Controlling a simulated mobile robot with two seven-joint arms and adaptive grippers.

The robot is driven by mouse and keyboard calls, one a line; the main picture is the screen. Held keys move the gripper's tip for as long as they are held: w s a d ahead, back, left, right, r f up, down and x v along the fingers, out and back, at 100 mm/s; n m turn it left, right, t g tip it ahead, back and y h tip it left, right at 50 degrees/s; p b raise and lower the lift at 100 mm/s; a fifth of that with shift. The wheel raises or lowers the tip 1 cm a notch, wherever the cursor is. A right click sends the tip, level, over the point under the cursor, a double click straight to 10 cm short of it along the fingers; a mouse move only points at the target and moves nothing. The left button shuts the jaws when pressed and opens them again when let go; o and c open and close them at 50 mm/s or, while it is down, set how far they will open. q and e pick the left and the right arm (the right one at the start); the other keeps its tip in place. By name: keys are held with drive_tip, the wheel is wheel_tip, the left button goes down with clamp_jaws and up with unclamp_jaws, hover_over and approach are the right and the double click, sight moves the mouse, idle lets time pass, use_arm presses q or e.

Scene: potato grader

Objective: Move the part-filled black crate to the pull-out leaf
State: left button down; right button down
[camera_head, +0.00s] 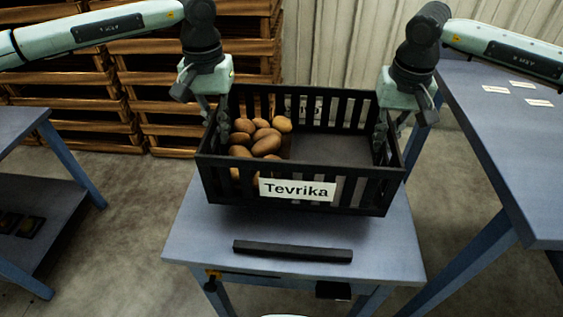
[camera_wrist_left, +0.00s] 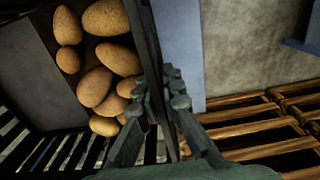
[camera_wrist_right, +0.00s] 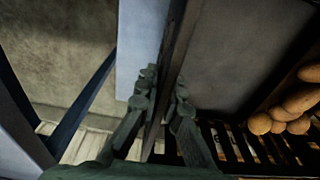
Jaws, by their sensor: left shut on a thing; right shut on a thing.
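The black slatted crate (camera_head: 350,196) with a white "Tevrika" label (camera_head: 298,190) is over the small blue-grey table in the head view. Several potatoes (camera_head: 264,146) lie in its left part; the right part is bare. It looks level. I cannot tell whether its base touches the top. My left gripper (camera_head: 207,112) is shut on the crate's left wall, also seen in the left wrist view (camera_wrist_left: 158,90). My right gripper (camera_head: 392,122) is shut on its right wall, also seen in the right wrist view (camera_wrist_right: 165,86). I cannot tell which surface is the pull-out leaf.
A black bar (camera_head: 292,251) lies on the small table's top (camera_head: 385,255) in front of the crate. A larger blue table (camera_head: 510,150) with white labels stands at the right. Another bench (camera_head: 20,125) stands at the left. Wooden pallets (camera_head: 70,90) are stacked behind.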

sight(198, 153)
use_arm(q)
drive_tip(key=shift+r, duration=0.1)
use_arm(e)
drive_tip(key=shift+r, duration=0.1)
